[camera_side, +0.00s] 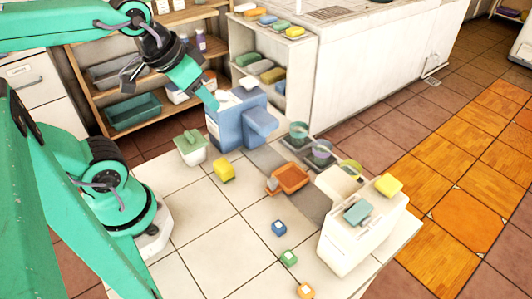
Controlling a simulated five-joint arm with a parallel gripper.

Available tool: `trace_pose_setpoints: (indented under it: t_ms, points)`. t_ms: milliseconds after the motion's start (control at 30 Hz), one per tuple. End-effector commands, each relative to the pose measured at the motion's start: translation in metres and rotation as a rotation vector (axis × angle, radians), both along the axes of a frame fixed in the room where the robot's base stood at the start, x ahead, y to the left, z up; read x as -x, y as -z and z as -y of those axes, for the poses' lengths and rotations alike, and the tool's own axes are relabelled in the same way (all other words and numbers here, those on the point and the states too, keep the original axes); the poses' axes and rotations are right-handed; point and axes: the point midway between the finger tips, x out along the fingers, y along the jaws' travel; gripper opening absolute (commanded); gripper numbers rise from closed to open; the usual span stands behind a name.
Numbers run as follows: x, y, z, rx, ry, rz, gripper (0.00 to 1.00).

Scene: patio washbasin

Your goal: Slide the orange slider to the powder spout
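The orange slider (290,179) is a shallow, open orange tray on a grey strip (314,204) in the middle of the white tiled table. I cannot tell which of these, if any, is the powder spout. My gripper (210,99) points down at the upper left edge of a blue box-like dispenser (224,128), well apart from the slider. Whether it touches the dispenser, and whether its jaws are open, is unclear.
A white box (352,240) with teal (358,212) and yellow (388,185) pieces on top stands right of the slider. A yellow block (224,170), a blue cube (278,228), a green cube (288,258) and a white-green container (192,148) are on the table.

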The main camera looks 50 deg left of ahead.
Motion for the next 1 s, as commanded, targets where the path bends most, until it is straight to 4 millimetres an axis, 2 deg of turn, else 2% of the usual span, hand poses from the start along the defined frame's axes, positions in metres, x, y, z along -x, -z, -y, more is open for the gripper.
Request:
trace_pose_setpoints:
  t_ms: [33, 67, 267, 533, 1000]
  points:
    - [0.000, 0.000, 0.000, 0.000, 0.000, 0.000, 0.36]
    - [0.000, 0.000, 0.000, 0.000, 0.000, 0.000, 0.42]
    - [-0.003, 0.001, 0.002, 0.003, 0.001, -0.011, 0.42]
    - [-0.021, 0.012, 0.012, 0.019, 0.007, -0.084, 0.42]
    - [-0.067, 0.059, 0.050, 0.033, 0.012, -0.284, 0.42]
